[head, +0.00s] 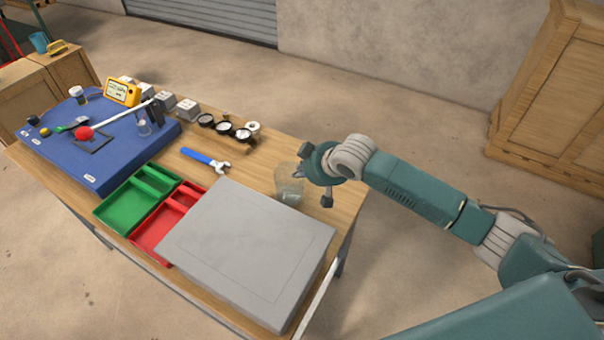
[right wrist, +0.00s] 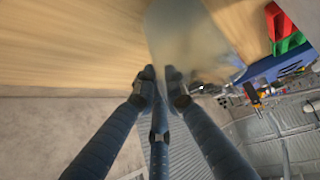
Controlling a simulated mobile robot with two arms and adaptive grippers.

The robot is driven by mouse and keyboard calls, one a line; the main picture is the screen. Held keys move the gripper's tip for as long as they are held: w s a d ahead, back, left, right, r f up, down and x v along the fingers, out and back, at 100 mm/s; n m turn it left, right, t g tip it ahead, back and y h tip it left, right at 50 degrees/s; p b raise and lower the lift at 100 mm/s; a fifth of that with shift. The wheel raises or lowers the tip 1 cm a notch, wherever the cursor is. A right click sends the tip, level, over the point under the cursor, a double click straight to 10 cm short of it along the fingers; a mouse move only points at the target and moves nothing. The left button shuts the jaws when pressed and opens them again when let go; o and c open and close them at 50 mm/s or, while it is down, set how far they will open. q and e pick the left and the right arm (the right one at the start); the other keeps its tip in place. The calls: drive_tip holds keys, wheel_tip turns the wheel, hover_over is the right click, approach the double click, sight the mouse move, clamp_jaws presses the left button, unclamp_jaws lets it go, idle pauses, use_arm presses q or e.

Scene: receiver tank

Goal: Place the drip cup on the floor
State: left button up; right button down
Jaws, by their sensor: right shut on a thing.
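The drip cup (head: 289,188) is a clear, see-through cup at the right end of the wooden table in the head view. My right gripper (head: 303,171) is at its upper right side, with the arm reaching in from the right. The bare concrete floor (head: 410,250) shows to the right of the table. My left gripper is not in view.
A grey flat box (head: 250,250) lies close in front of the cup. A wrench (head: 206,159), gauges (head: 224,127), red tray (head: 160,226), green tray (head: 130,203) and blue board (head: 100,150) occupy the table (head: 255,178). A wooden cabinet (head: 555,110) stands far right.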

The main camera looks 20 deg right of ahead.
drive_tip(key=shift+f, duration=0.8)
drive_tip(key=shift+f, duration=0.15)
drive_tip(key=c, duration=1.8)
unclamp_jaws()
drive_tip(key=shift+o, duration=0.2)
